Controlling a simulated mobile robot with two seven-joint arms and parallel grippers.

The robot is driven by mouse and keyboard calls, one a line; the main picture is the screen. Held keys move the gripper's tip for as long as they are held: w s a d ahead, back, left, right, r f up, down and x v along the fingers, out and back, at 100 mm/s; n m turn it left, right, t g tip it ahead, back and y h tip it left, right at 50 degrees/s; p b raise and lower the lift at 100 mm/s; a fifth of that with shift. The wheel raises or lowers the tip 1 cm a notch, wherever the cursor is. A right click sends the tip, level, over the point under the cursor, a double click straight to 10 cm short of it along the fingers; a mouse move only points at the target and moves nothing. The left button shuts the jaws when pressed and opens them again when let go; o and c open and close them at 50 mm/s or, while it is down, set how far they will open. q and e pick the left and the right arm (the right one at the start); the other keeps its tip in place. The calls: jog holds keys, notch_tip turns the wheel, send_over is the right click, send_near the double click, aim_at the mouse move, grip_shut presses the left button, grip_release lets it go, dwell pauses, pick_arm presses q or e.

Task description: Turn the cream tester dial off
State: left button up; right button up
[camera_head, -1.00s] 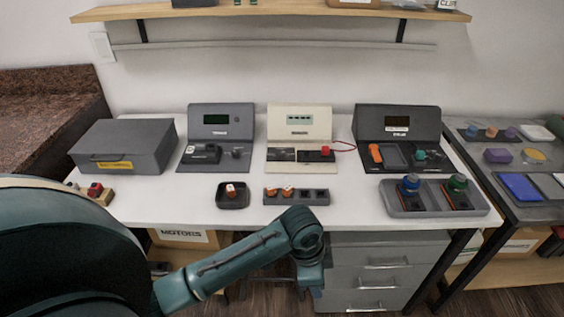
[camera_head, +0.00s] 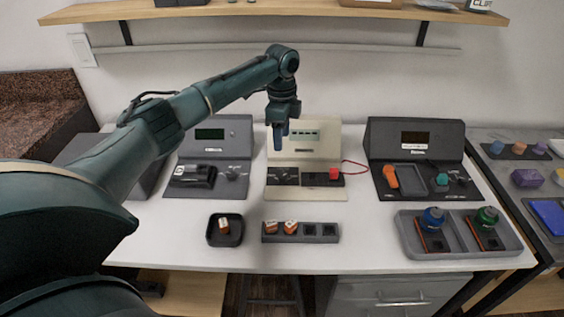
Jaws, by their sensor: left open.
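The cream tester (camera_head: 330,150) stands at the back middle of the white table, with a lit greenish display on its upright panel. Its base carries dark modules and a red part (camera_head: 334,173) on the right, with a red cable looping out beside it. I cannot make out the dial clearly among the dark parts. My left gripper (camera_head: 281,138) points down in front of the left part of the tester's upright panel, above the base. It is open, holds nothing visible and covers part of the panel. My right gripper is not in view.
A grey tester (camera_head: 228,150) stands left and a dark tester (camera_head: 440,140) right. In front are a small black tray (camera_head: 225,240), a slotted block (camera_head: 325,238) and a grey tray (camera_head: 410,235) with blue and green-topped parts. A shelf (camera_head: 300,11) hangs above.

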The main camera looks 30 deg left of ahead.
aim_at(282, 175)
pick_arm(q)
notch_tip(282, 175, down, 12)
jog(key=shift+s+d+f, duration=0.1)
jog(key=shift+s, duration=0.05)
jog(key=shift+f, duration=0.35)
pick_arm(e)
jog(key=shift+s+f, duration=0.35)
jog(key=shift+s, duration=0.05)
pick_arm(q)
jog(key=c, duration=1)
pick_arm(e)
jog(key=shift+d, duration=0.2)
